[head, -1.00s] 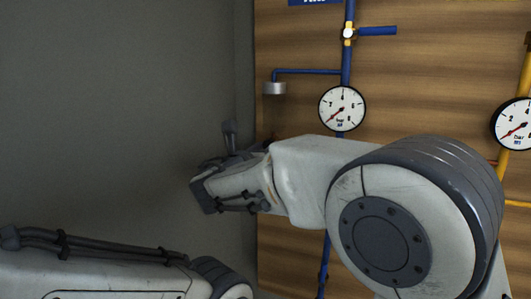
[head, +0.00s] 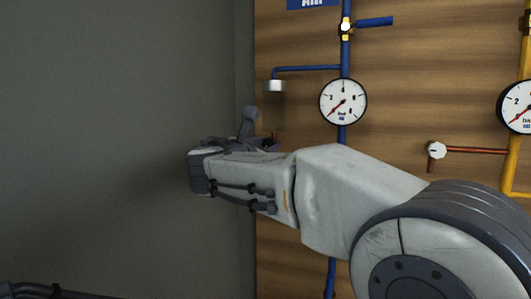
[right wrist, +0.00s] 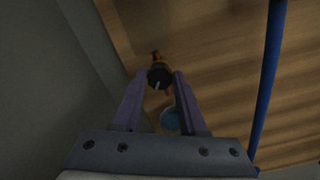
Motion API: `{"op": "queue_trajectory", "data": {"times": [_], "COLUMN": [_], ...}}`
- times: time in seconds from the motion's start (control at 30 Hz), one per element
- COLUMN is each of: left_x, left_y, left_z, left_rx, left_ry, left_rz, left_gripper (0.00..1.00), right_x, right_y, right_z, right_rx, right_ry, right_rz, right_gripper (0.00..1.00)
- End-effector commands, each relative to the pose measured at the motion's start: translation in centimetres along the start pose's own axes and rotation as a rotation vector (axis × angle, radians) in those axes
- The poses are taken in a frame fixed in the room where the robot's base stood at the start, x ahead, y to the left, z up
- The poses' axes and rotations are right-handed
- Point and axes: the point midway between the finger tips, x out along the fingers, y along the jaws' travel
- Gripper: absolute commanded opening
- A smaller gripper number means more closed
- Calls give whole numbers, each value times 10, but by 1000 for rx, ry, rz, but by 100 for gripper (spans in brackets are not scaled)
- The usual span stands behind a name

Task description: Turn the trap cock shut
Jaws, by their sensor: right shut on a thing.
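In the right wrist view, the trap cock shows as a small dark round knob (right wrist: 160,77) with a short pale line on it. It sits on a short copper-red fitting at the wooden panel. My right gripper (right wrist: 164,80) is shut on this knob, one finger on each side. In the head view, my right gripper (head: 262,146) is in front of the panel's left edge, and its own body hides most of the cock and fingertips. My left gripper is out of view.
A blue pipe (head: 343,134) with a gauge (head: 343,102) and a blue-handled valve (head: 374,22) runs down the panel. A copper branch with a white-capped fitting (head: 437,150) and a yellow pipe (head: 515,160) stand right. The grey wall (head: 120,130) is close on the left.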

Motion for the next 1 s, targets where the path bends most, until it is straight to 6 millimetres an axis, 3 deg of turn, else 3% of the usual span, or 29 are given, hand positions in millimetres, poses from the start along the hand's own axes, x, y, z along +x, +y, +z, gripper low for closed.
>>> {"op": "queue_trajectory", "data": {"times": [0.4, 0.43, 0.5, 0.83, 1.0], "left_x": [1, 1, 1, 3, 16], "left_y": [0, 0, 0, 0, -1], "left_z": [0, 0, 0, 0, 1], "left_rx": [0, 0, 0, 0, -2], "left_ry": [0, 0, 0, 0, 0], "left_rz": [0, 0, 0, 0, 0], "left_gripper": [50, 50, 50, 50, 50], "right_x": [0, 0, 0, -2, -23], "right_y": [0, 0, 0, 0, 0], "right_z": [0, 0, 0, 0, -4], "right_rx": [8, 8, 8, 7, 9], "right_ry": [0, 0, 0, 0, 1], "right_rz": [0, 0, 0, 1, 4], "right_gripper": [0, 52, 71, 71, 71]}}
